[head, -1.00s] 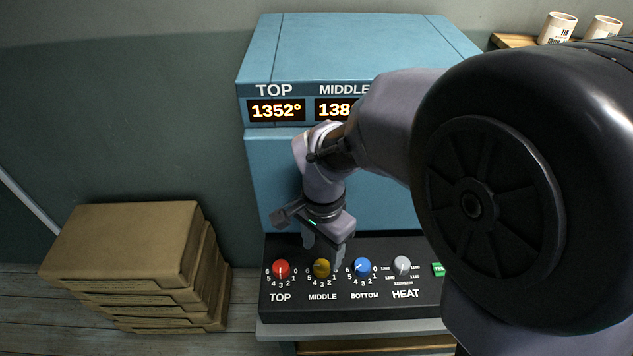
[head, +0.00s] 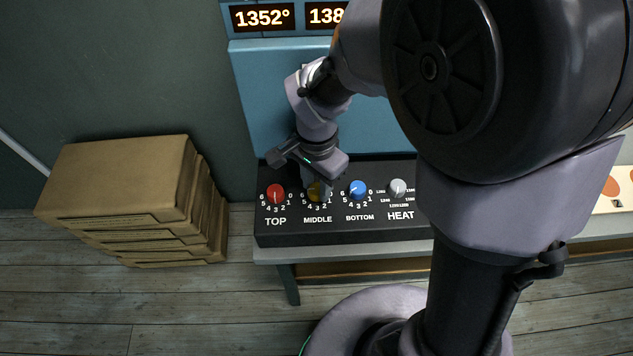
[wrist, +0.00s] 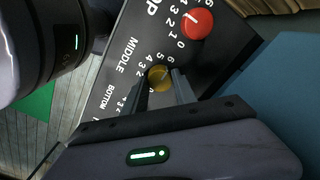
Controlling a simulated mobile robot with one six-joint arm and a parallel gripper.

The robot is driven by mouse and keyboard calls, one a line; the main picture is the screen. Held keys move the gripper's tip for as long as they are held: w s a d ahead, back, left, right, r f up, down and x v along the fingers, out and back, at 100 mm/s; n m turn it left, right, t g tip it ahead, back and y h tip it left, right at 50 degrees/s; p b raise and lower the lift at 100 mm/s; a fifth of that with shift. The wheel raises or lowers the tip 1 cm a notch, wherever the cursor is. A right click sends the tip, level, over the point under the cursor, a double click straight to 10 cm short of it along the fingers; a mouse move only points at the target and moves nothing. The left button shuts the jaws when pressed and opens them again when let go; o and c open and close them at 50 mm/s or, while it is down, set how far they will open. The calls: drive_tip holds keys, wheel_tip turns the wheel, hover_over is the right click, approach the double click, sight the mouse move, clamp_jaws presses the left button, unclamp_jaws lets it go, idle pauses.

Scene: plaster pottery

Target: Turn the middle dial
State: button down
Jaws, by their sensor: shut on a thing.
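The middle dial (head: 315,191) is a yellow knob on the black control panel (head: 330,233), above the word MIDDLE. In the head view my gripper (head: 314,184) reaches down over it and hides part of it. In the wrist view the yellow dial (wrist: 159,77) sits between the two fingertips of my gripper (wrist: 163,82), which are shut on it. Its pointer is hard to make out behind the fingers.
The red TOP dial (head: 276,194) is to the left, the blue BOTTOM dial (head: 357,188) and grey HEAT dial (head: 397,187) to the right. Stacked cardboard boxes (head: 125,180) stand left.

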drive_tip(key=n+p, duration=0.2)
drive_tip(key=n, duration=0.3)
drive_tip(key=shift+n, duration=0.4)
drive_tip(key=n+p, duration=0.2)
drive_tip(key=n, duration=0.3)
drive_tip(key=shift+n, duration=0.4)
drive_tip(key=c, duration=1)
unclamp_jaws()
